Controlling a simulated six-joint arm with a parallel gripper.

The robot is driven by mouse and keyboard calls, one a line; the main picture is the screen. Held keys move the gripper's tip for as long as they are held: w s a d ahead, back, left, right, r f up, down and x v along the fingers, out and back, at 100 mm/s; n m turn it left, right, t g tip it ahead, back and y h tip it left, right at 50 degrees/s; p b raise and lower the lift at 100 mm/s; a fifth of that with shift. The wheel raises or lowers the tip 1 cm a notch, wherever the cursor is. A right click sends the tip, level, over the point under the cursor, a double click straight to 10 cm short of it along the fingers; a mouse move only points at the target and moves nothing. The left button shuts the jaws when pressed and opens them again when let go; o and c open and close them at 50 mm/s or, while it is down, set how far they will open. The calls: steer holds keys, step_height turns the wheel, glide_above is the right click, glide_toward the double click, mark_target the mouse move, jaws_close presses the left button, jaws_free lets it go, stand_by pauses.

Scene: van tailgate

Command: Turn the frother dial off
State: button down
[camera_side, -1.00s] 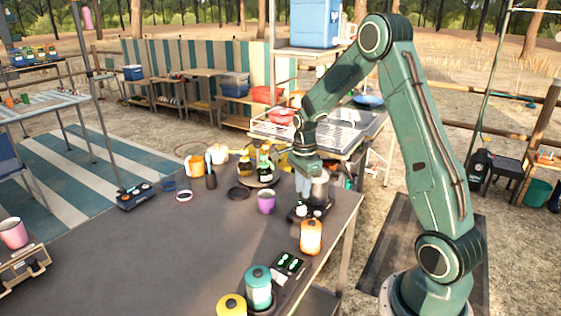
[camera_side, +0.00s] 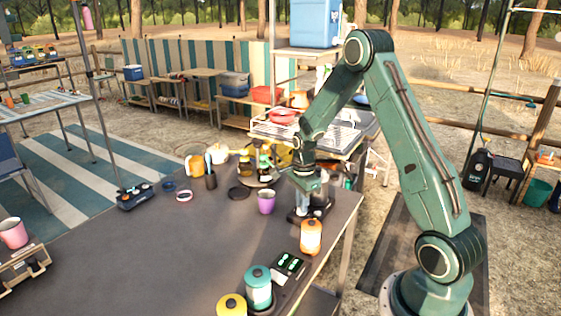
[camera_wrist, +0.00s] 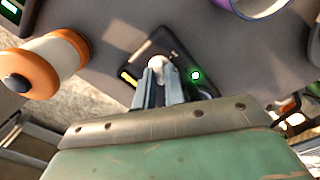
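The frother's dark base (camera_side: 322,213) stands near the right edge of the grey table, with a metal jug partly behind my gripper in the side view. In the wrist view the base (camera_wrist: 182,52) shows a pale round dial (camera_wrist: 157,63) and a lit green spot to its right. My gripper (camera_wrist: 160,76) points down at the base, its narrow fingertips right at the dial. It also shows in the side view (camera_side: 302,208), low over the base. The fingers are close together; whether they press on the dial I cannot tell.
An orange-and-white canister (camera_side: 311,237) stands just in front of the base and a purple mug (camera_side: 266,201) to its left. A black box with green displays (camera_side: 288,265) and a teal canister (camera_side: 258,287) stand nearer. The table's middle left is clear.

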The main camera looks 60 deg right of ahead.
steer(key=shift+n, duration=0.5)
steer(key=n, duration=1.1)
steer(key=shift+n, duration=0.3)
steer(key=n, duration=1.1)
steer(key=shift+n, duration=0.3)
steer(key=c, duration=1.7)
jaws_free()
steer(key=shift+c, duration=0.2)
